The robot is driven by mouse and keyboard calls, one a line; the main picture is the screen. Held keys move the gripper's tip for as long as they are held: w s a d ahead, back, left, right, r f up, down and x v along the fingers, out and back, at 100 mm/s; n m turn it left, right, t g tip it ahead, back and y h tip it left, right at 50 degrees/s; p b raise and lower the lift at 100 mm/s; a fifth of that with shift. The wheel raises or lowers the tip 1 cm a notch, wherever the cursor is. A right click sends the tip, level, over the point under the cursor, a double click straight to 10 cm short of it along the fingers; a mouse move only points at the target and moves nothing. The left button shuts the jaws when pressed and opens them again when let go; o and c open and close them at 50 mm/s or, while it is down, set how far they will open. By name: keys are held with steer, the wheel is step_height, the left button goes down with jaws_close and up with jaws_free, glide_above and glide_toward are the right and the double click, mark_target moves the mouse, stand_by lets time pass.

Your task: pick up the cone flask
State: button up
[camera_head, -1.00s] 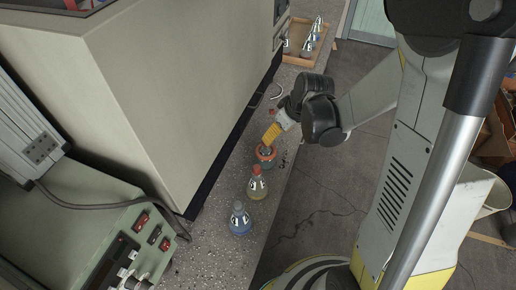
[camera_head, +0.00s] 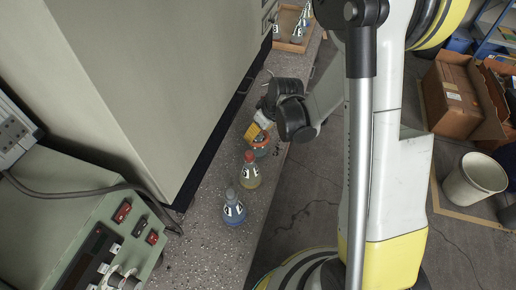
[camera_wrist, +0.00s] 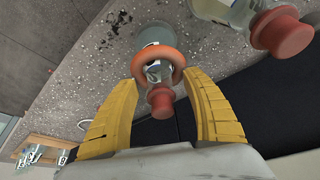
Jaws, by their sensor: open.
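A cone flask with an orange ring and a red stopper (camera_wrist: 158,58) stands on the speckled bench. In the wrist view it sits between the yellow fingers of my gripper (camera_wrist: 162,78), which are open on either side of its ring and stopper. In the head view my gripper (camera_head: 256,130) is at this flask (camera_head: 260,150) and hides part of it. A yellowish flask with a red stopper (camera_head: 249,173) and a blue flask with a grey stopper (camera_head: 233,210) stand nearer the camera. Another red-stoppered flask (camera_wrist: 250,18) shows at the upper right of the wrist view.
A large grey-green cabinet (camera_head: 150,80) lines the left of the narrow bench (camera_head: 205,225). A switch panel (camera_head: 105,240) is at lower left. A wooden tray (camera_head: 296,44) with several flasks is at the far end. The bench drops to the floor on the right.

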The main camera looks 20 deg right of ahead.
steer(key=c, duration=1.2)
jaws_close()
steer(key=shift+r, duration=0.2)
